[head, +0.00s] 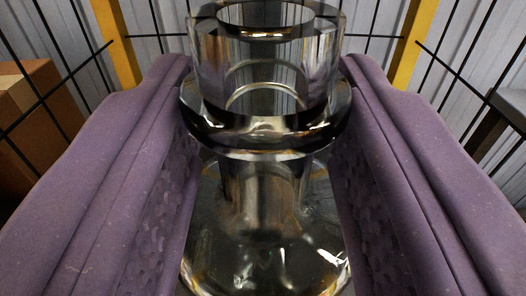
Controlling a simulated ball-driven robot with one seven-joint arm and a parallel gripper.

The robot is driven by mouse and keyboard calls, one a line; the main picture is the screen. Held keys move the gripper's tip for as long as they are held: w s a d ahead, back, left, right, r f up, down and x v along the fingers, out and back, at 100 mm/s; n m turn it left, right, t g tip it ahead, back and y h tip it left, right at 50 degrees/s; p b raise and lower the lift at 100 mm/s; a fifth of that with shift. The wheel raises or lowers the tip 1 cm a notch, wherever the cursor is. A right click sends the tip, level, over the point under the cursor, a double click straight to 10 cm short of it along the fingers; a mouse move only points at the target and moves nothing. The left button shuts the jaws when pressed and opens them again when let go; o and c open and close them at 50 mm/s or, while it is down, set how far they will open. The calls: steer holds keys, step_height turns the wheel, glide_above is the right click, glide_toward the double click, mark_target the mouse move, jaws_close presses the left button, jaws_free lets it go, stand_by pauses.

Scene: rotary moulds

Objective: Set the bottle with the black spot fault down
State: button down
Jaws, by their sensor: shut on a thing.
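A clear glass bottle (265,130) stands between the two purple padded fingers of my gripper (268,165) in the head view. The fingers press on it from left and right, just below the thick ring at its neck. Its open mouth faces up and its wide rounded body shows below. The body's lower end runs out of the frame. I cannot make out a black spot on the glass for sure, because reflections and dark edges cover much of it. What lies under the bottle is hidden.
A black wire mesh fence (170,36) with yellow posts (412,42) stands behind the bottle, before a grey corrugated wall (488,50). A brown cardboard box (38,110) is at the left beyond the mesh. A dark flat-topped object (492,122) is at the right edge.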

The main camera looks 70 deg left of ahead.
steer(key=shift+r, duration=0.1)
steer(key=shift+f, duration=0.25)
steer(key=c, duration=0.6)
jaws_free()
steer(key=shift+r, duration=0.1)
steer(key=shift+r, duration=0.25)
steer(key=p+v, duration=0.3)
steer(key=v, duration=0.9)
steer(key=shift+d+f, duration=0.1)
steer(key=shift+f, duration=0.1)
